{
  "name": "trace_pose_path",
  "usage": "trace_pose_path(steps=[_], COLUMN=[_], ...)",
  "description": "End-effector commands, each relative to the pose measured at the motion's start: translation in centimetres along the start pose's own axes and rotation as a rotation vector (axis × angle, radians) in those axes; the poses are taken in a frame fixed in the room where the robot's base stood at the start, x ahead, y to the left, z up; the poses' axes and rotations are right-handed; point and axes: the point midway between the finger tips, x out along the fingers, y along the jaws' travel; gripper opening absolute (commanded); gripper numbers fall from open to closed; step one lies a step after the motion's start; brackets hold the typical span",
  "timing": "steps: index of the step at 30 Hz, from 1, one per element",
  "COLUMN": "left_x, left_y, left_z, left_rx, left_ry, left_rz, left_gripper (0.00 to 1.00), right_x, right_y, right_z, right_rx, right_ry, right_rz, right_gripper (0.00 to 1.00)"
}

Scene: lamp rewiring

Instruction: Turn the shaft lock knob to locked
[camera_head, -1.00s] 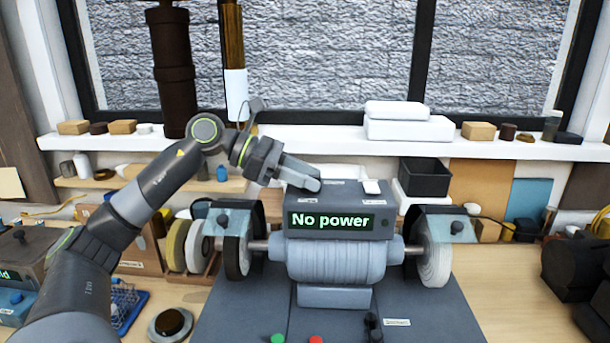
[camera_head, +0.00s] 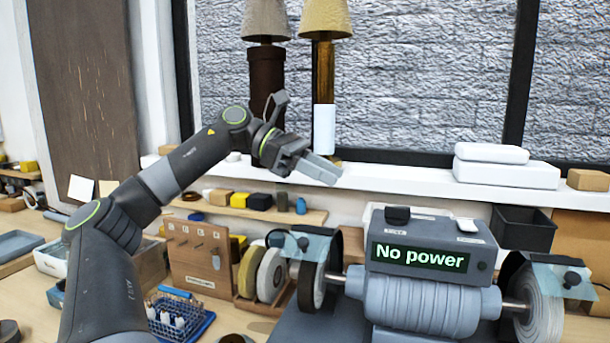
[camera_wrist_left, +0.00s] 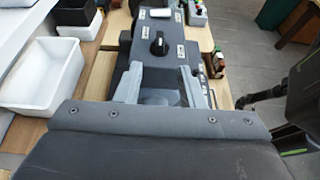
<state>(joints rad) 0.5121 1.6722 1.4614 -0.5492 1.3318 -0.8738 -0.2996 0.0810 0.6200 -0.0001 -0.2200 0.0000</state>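The grinder's grey control box (camera_head: 430,245) has a black knob (camera_head: 397,215) on top, which I take for the shaft lock knob. Its labels are too small to read. In the left wrist view the black knob (camera_wrist_left: 158,42) carries a white pointer mark and has white labels around it. My left gripper (camera_head: 325,172) is up and to the left of the box in the head view, apart from the knob. In the wrist view its two fingers (camera_wrist_left: 158,88) are spread with nothing between them, and the knob lies beyond the tips. My right gripper is in neither view.
The display (camera_head: 420,258) reads "No power". A white switch (camera_head: 467,225) sits beside the knob. Wheels with clear guards (camera_head: 312,245) flank the motor. Lamps (camera_head: 325,80) stand on the sill behind my gripper. A black bin (camera_head: 522,228) is behind the grinder.

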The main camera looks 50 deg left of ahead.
Motion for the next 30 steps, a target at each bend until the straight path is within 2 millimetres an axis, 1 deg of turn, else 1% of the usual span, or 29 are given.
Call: trace_pose_path(steps=[1, 3, 6, 9, 14, 30], left_x=[-0.9, -2.0, -3.1, -3.8, -4.2, -4.1], left_y=[0.0, 0.0, 0.0, 0.0, -0.1, 0.0], left_z=[-0.3, -0.1, 0.0, 0.0, 0.1, 0.1], left_rx=[0.001, 0.002, 0.001, 0.002, 0.002, 0.002], left_ry=[-0.001, -0.002, -0.001, -0.001, -0.001, -0.001], left_rz=[0.005, 0.003, 0.001, 0.0, -0.002, -0.001], left_gripper=[0.35, 0.35, 0.35, 0.35, 0.35, 0.35], right_x=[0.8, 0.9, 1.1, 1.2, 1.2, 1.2], right_y=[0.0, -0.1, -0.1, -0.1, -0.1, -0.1], right_z=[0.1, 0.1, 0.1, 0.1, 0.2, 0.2], right_rx=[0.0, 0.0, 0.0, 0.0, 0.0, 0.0], right_ry=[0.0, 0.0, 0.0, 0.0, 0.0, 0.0], right_rz=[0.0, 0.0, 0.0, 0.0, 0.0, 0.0], right_gripper=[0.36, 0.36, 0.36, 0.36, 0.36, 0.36])
